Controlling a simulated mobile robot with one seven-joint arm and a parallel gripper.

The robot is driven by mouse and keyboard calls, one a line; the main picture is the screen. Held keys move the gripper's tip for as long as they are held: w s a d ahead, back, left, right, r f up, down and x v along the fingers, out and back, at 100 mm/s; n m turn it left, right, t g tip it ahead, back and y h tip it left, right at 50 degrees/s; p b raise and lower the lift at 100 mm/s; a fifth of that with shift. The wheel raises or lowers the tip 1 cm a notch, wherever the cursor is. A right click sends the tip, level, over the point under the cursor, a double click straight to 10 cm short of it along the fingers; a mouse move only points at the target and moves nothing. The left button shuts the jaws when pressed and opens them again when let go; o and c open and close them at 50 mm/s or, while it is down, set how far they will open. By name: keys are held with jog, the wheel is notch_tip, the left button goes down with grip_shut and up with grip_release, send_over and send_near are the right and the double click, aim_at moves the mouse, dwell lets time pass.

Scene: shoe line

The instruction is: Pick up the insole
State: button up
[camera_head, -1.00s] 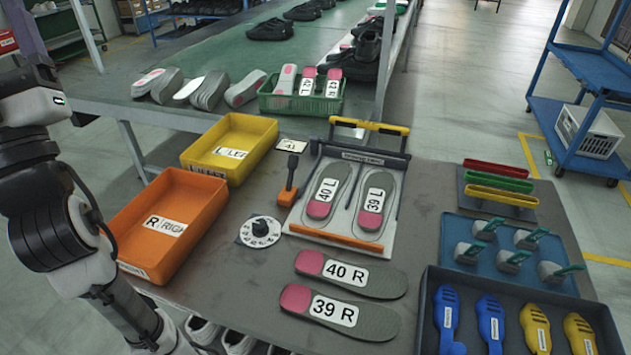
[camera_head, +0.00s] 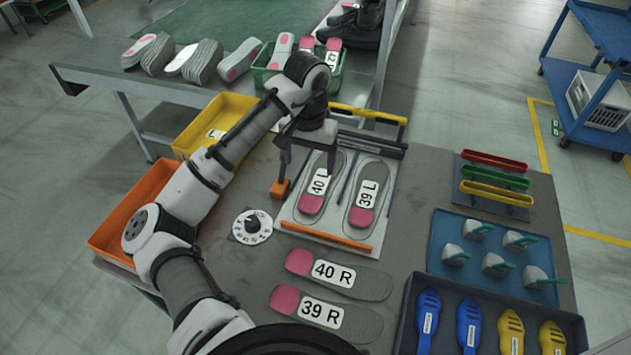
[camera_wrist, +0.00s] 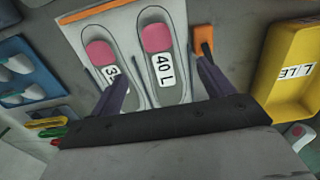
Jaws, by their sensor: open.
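Grey insoles with pink heels are in view. The 40 L insole (camera_head: 311,203) and the 39 L insole (camera_head: 360,215) lie side by side in the light fixture plate (camera_head: 293,222). The 40 R insole (camera_head: 373,284) and the 39 R insole (camera_head: 356,321) lie flat on the table in front. My gripper (camera_head: 308,168) is open and empty above the far end of the 40 L insole. In the wrist view, the 40 L insole (camera_wrist: 156,38) lies between my gripper's (camera_wrist: 164,72) spread fingers. The 39 L insole (camera_wrist: 99,53) is partly hidden by the left finger.
A yellow bin (camera_head: 238,104) and an orange bin (camera_head: 158,180) stand left of the fixture, partly behind my arm. A dial (camera_head: 252,226) and an orange-based lever (camera_head: 280,188) sit beside the fixture. Blue and dark trays (camera_head: 437,222) of tools fill the right side.

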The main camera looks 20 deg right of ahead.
send_over(312, 198)
jog(key=f, duration=0.7)
jog(key=shift+s+a+f, duration=0.15)
jog(key=shift+a+f, duration=0.05)
jog(key=shift+f, duration=0.15)
jog(key=shift+w+d+f+p, duration=0.15)
jog(key=shift+f+p, duration=0.15)
jog(key=shift+f, duration=1.05)
jog(key=shift+w+d+f+p, duration=0.1)
jog(key=shift+f+p, duration=0.15)
jog(key=shift+f, duration=1.1)
jog(key=shift+c, duration=0.2)
jog(key=c, duration=1)
jog(key=shift+r, duration=0.15)
